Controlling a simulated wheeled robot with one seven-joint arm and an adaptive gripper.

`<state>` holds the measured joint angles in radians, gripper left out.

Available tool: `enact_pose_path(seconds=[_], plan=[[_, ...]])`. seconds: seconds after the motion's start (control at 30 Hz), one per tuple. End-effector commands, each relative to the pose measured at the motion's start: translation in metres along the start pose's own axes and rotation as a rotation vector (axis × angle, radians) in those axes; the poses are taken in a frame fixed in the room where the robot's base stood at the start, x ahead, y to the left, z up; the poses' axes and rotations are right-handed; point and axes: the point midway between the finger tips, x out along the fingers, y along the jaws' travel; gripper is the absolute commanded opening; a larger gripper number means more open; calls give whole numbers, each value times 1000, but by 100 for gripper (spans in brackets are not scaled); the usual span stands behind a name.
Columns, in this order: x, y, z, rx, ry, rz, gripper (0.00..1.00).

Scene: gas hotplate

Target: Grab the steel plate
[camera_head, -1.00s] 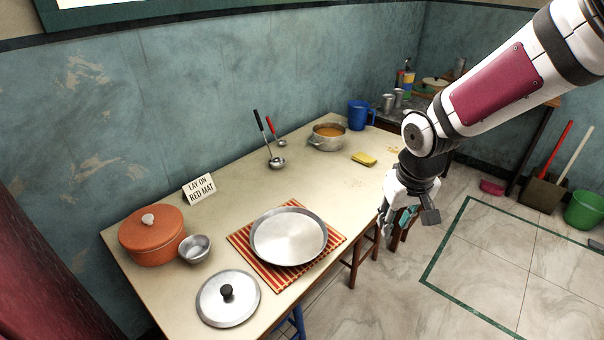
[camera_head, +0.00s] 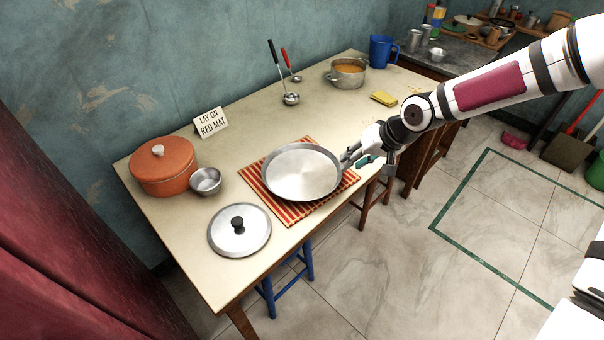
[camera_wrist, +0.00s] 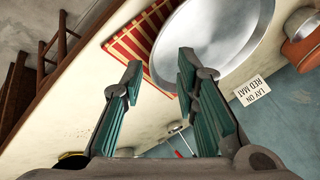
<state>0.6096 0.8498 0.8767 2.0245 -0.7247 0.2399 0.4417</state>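The steel plate (camera_head: 301,173) is round, shallow and empty, with a raised rim. It lies on the red striped mat (camera_head: 262,191) on the table. In the wrist view the plate (camera_wrist: 215,35) fills the top, beyond my fingertips. My gripper (camera_head: 356,160) is at the plate's right rim in the head view, its fingers pointing at it. I cannot tell whether a fingertip touches the rim.
A lid (camera_head: 262,238) lies near the mat. A small steel bowl (camera_head: 206,181), an orange pot (camera_head: 163,168) and a sign (camera_head: 211,122) stand left of the plate. A yellow sponge (camera_head: 384,98), ladles (camera_head: 291,98) and a soup pot (camera_head: 346,74) are farther back. The table between is clear.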

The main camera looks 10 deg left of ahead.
Motion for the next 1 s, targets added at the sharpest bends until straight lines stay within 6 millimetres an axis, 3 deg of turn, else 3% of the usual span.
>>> enact_pose_path(seconds=[0.33,0.6,0.93,1.0], plan=[[30,1,0,0,-2,0,28],[67,3,-2,-1,-1,2,28],[72,3,-2,0,2,2,28],[72,3,-2,0,2,2,12]])
